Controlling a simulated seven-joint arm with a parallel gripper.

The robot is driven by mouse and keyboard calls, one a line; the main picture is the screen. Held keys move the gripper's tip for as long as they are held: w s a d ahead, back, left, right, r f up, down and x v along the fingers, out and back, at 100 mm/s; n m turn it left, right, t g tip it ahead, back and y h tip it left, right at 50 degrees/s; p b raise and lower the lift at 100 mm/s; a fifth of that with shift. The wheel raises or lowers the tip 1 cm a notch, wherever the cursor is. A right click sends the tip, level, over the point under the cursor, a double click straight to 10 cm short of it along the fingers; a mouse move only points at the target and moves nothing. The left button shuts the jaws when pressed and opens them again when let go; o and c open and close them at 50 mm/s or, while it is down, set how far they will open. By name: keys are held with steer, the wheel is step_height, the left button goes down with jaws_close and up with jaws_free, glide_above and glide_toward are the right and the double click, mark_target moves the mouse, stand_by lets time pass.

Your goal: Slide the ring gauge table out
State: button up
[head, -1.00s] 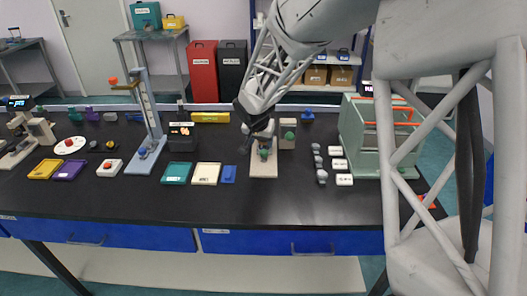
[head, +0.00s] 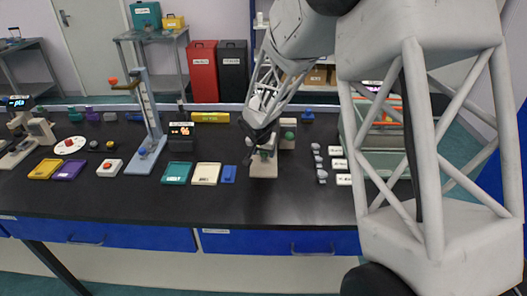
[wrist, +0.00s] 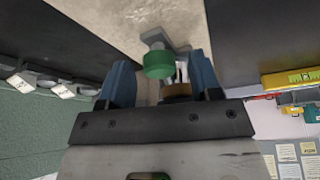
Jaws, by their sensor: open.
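The beige gauge stand (head: 264,169) is on the black bench, right of centre in the head view. It has a light flat base and a block with a green knob (head: 289,135) at its right rear. I cannot clearly tell which part of it is the ring gauge table. In the wrist view a green knob (wrist: 158,65) on a grey stem stands over the beige base (wrist: 120,22), with a brown round part (wrist: 177,90) beside it. My gripper (wrist: 160,70) is open, its blue fingers on either side of the green knob. Contact is not visible. My gripper (head: 256,146) partly hides the stand.
Small grey weights (head: 319,162) and white labelled blocks (head: 341,164) sit to the right. A green frame (head: 385,160) stands further right, partly hidden by my arm. The bench front is clear.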

jaws_close()
stand_by(0.4)
steer(key=shift+s, duration=5.7)
jaws_free()
steer(key=shift+r, duration=0.1)
steer(key=v, duration=0.7)
steer(key=shift+s+r, duration=0.2)
